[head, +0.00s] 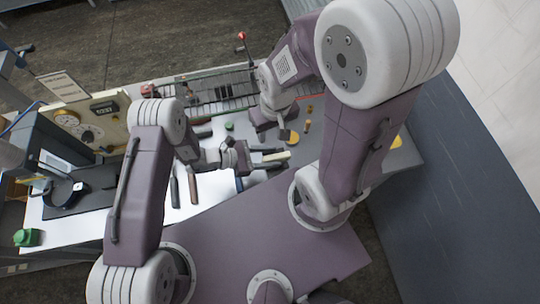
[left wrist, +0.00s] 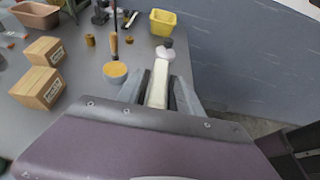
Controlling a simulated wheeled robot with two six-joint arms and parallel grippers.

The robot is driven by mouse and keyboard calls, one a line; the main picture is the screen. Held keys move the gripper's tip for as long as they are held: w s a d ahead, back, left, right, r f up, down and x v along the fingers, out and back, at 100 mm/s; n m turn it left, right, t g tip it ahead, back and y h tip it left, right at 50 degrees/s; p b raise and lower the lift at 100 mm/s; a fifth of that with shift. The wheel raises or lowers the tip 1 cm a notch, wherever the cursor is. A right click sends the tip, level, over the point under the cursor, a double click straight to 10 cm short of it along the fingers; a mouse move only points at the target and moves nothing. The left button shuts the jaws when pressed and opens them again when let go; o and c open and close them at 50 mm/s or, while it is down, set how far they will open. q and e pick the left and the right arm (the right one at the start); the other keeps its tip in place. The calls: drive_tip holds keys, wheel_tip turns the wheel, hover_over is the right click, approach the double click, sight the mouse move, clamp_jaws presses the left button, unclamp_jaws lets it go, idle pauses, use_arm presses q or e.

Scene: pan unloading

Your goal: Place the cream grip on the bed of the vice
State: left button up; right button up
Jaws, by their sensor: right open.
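The cream grip (head: 276,156) is a pale, narrow bar between the fingers of my left gripper (head: 266,158) in the head view. In the left wrist view the cream grip (left wrist: 158,84) points away from the camera between the two grey fingers of my left gripper (left wrist: 159,92), which look closed against its sides. A paler rounded piece with a dark knob shows beyond its far end. My right gripper (head: 284,133) is open, above and to the right of the left one in the head view. I cannot clearly make out the vice or its bed in either view.
A round yellow-topped piece (left wrist: 115,70) with a wooden handle (left wrist: 114,45) lies left of the cream grip. Two cardboard boxes (left wrist: 38,87) and a yellow bin (left wrist: 163,22) are around it. A green block (head: 27,237) sits at the far left; dark strips (head: 193,188) lie mid-table.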

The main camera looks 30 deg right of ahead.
use_arm(q)
drive_tip(key=shift+r, duration=0.15)
drive_tip(key=b+v, duration=0.2)
drive_tip(key=v, duration=1)
drive_tip(key=shift+b, duration=0.35)
drive_tip(key=shift+r, duration=0.1)
drive_tip(key=s+a+r+m+y, duration=0.25)
drive_tip(key=a+m+y, duration=0.2)
drive_tip(key=a, duration=0.25)
drive_tip(key=s+a+r+m+y, duration=0.1)
drive_tip(key=s+a+m+y, duration=0.25)
drive_tip(key=a+m, duration=0.2)
drive_tip(key=w+a+r+m+t+y, duration=0.2)
drive_tip(key=a, duration=0.4)
drive_tip(key=w+a+r+m+t+y, duration=0.1)
drive_tip(key=a+r+m+t+y, duration=0.1)
drive_tip(key=a, duration=0.4)
drive_tip(key=shift+w+r+m+y, duration=0.4)
drive_tip(key=shift+m+y, duration=0.1)
drive_tip(key=shift+m, duration=0.1)
